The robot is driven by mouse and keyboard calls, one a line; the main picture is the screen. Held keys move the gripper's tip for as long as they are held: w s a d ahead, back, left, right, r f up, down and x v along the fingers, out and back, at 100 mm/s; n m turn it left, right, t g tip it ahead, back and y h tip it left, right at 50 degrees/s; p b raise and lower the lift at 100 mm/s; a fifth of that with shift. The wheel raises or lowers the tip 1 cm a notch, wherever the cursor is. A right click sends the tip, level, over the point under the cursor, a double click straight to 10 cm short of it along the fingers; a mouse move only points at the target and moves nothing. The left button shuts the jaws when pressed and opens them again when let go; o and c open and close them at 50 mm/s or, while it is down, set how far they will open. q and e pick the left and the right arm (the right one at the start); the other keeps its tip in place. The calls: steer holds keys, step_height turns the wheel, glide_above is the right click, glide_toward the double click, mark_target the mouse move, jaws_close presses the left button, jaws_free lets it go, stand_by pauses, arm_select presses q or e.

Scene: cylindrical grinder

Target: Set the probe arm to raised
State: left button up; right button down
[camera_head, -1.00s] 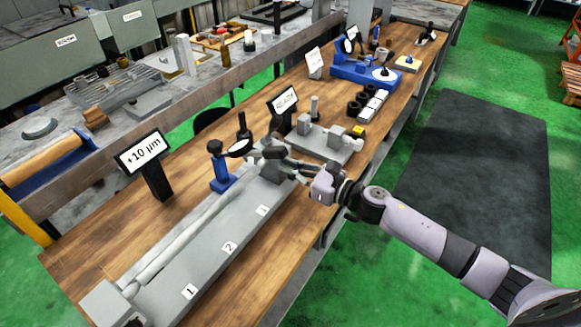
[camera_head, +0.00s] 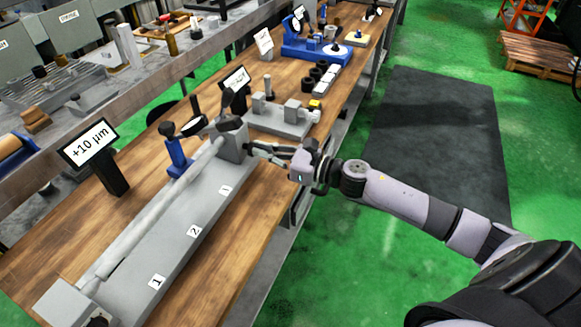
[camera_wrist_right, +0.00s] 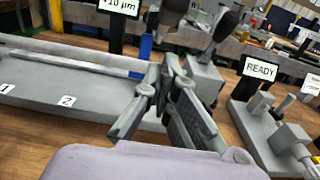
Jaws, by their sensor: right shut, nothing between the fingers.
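A long grey fixture (camera_head: 150,255) marked 1, 2 and 3 carries a pale shaft (camera_head: 165,205) between end blocks. Beside the shaft stands a blue post (camera_head: 177,157) with a dark knob and a round dial (camera_head: 194,125). A dark piece (camera_head: 230,124) sits at the far end block (camera_head: 235,145); I cannot tell which dark part is the probe arm. My right gripper (camera_head: 254,150) is shut and empty, just right of that block. In the right wrist view its fingers (camera_wrist_right: 163,82) hide part of the block. My left gripper is not in view.
A "+10 µm" display (camera_head: 92,146) stands left of the shaft. A "READY" display (camera_wrist_right: 261,69) stands behind a smaller grey fixture (camera_head: 280,122). A blue instrument (camera_head: 310,50) is farther back. Bare wood (camera_head: 252,225) lies right of the long fixture.

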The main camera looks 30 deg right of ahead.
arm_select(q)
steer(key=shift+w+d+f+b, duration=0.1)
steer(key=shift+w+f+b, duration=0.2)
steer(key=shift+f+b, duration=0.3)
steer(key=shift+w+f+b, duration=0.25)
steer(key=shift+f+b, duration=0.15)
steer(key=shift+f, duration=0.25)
arm_select(e)
steer(key=r+v, duration=0.1)
steer(key=v, duration=0.6)
steer(key=shift+w, duration=0.15)
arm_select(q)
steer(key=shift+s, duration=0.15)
